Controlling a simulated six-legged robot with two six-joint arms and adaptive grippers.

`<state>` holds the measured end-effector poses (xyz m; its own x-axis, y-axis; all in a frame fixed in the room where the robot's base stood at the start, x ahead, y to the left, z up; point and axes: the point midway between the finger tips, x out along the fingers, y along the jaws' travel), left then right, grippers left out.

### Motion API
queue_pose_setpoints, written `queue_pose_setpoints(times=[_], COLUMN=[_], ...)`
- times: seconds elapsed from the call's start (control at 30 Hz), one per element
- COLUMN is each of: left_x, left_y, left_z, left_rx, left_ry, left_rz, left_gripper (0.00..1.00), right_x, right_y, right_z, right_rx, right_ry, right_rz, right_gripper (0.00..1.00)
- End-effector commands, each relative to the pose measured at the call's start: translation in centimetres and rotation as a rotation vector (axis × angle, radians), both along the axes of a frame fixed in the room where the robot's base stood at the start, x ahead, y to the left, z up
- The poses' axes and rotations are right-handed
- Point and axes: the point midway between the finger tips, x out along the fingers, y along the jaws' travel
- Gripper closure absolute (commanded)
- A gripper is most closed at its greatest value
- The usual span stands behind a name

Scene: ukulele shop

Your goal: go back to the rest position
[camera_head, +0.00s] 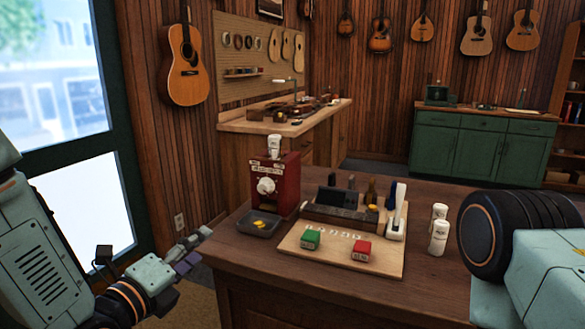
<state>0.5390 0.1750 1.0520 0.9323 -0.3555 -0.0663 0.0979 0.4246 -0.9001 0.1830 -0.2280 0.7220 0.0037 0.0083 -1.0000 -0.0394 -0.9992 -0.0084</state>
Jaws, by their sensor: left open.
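My left gripper (199,250) is off the left edge of the wooden counter (256,264). Its fingers are apart with nothing between them, and it touches nothing that I can see. A teal and black part of my right arm fills the lower right; its gripper is out of the frame.
On the counter stand a red dispenser (273,185), a dark tray (259,224), a wooden board (330,258) with a green box (310,239) and a red box (361,250), a dark organiser (343,218) and white bottles (438,237). The counter's front left is bare.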

Motion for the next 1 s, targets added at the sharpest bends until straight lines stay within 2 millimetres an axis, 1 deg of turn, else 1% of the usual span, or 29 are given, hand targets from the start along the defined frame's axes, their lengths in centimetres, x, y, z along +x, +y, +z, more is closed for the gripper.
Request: queue_pose_setpoints(times=[0.23,0.37,0.57,0.6,0.67,0.77,0.8,0.87,0.9,0.97,1.0], left_x=[-0.2,-0.7,-3.1,-3.8,-5.0,-7.6,-8.7,-10.7,-12.3,-14.8,-16.9], left_y=[0.6,1.2,2.2,2.4,2.7,3.2,3.3,3.6,3.8,4.1,4.3], left_z=[-2.0,-4.0,-9.4,-10.8,-12.8,-16.4,-17.9,-20.2,-21.7,-24.1,-25.8], left_rx=[-0.266,-0.478,-0.832,-0.899,-1.001,-1.168,-1.231,-1.323,-1.381,-1.462,-1.51], left_ry=[0.192,0.348,0.627,0.682,0.761,0.883,0.927,0.988,1.025,1.07,1.095], left_rz=[0.066,0.145,0.345,0.398,0.483,0.649,0.726,0.85,0.94,1.09,1.203], left_gripper=[0.46,0.46,0.46,0.46,0.46,0.46,0.46,0.46,0.46,0.46,0.46], right_x=[0.0,0.0,0.0,0.0,0.0,0.0,0.0,0.0,0.0,0.0,0.0], right_y=[0.0,0.0,0.0,0.0,0.0,0.0,0.0,0.0,0.0,0.0,0.0], right_z=[0.0,0.0,-0.3,-0.3,-0.5,-0.7,-0.8,-1.0,-1.1,-1.3,-1.5], right_rx=[0.0,0.0,0.0,0.0,0.0,0.0,0.0,0.0,0.0,0.0,0.0], right_ry=[-0.001,-0.001,0.0,0.0,0.0,0.0,0.0,0.0,0.0,0.0,0.0], right_rz=[0.0,0.0,0.0,0.0,0.0,0.0,0.0,0.0,0.0,0.0,0.0], right_gripper=[0.6,0.6,0.6,0.6,0.6,0.6,0.6,0.6,0.6,0.6,0.6])
